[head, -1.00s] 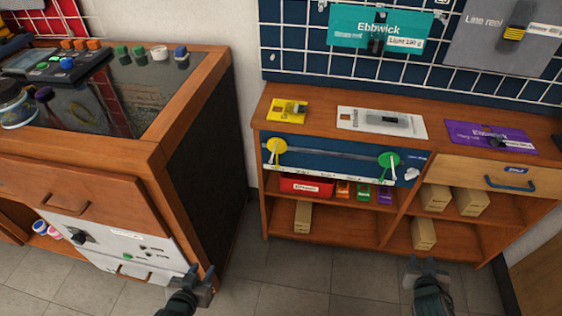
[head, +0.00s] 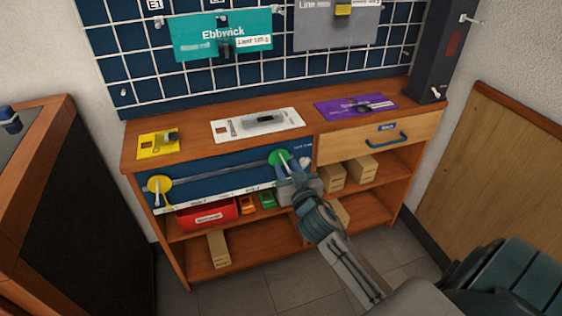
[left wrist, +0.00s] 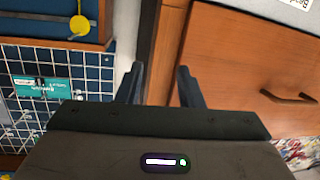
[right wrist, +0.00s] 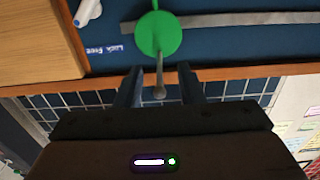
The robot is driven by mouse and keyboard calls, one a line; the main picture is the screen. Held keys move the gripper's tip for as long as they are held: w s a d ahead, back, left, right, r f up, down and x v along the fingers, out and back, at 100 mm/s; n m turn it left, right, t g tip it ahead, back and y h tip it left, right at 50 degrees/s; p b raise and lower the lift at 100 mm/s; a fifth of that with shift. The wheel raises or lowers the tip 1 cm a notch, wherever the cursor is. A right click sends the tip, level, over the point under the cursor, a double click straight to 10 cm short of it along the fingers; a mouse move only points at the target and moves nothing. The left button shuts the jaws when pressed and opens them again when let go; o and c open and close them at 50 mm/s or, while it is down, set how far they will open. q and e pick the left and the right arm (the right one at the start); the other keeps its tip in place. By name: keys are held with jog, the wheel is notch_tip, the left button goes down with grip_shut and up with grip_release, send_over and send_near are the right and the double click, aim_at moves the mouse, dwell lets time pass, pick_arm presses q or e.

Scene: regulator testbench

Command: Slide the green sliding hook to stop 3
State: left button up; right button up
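The green sliding hook (head: 280,158) is a round green disc at the right end of a grey rail (head: 220,172) on the blue front panel of the shelf bench. In the right wrist view the disc (right wrist: 158,36) shows close up, with a thin stem ending in a small knob (right wrist: 159,92). My right gripper (right wrist: 159,85) is open, its fingers on either side of the stem with gaps. In the head view this gripper (head: 288,172) partly covers the hook. My left gripper (left wrist: 158,75) is open and empty. The stop labels are too small to read surely.
A yellow hook (head: 159,187) sits at the rail's left end. A white latch (right wrist: 88,11) is beside the green disc, near a "Lock Free" marking. A red box (head: 207,213) and small coloured boxes stand below the panel. A wooden cabinet (left wrist: 240,65) is close to my left gripper.

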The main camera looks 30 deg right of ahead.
aim_at(279, 153)
jog(key=shift+x, duration=1.65)
grip_shut()
